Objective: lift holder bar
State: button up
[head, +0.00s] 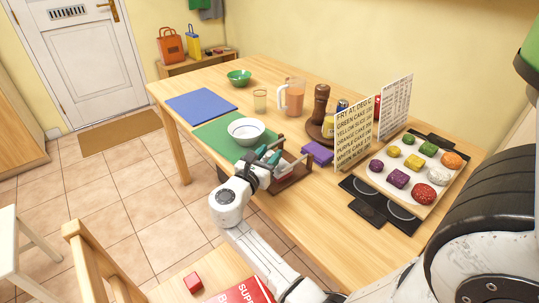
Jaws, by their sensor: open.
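A dark brown wooden holder (292,178) stands on the near edge of the table, with short posts and greyish crosspieces. I cannot make out clearly which piece is its bar, since my gripper covers part of it. My gripper (267,155) reaches in from the left side of the holder. Its two teal fingertips are apart, with nothing clearly between them. The tips are close to the holder's upper part; I cannot tell whether they touch it.
A white bowl (246,131) on a green mat (210,137) is just behind my gripper. A purple block (317,152) lies right of the holder. A text board (353,134) and a tray of colourful cakes (421,196) are further right. A blue mat (201,105) lies left.

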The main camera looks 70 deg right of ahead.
jog(key=shift+d, duration=0.3)
jog(key=shift+c, duration=0.4)
grip_shut()
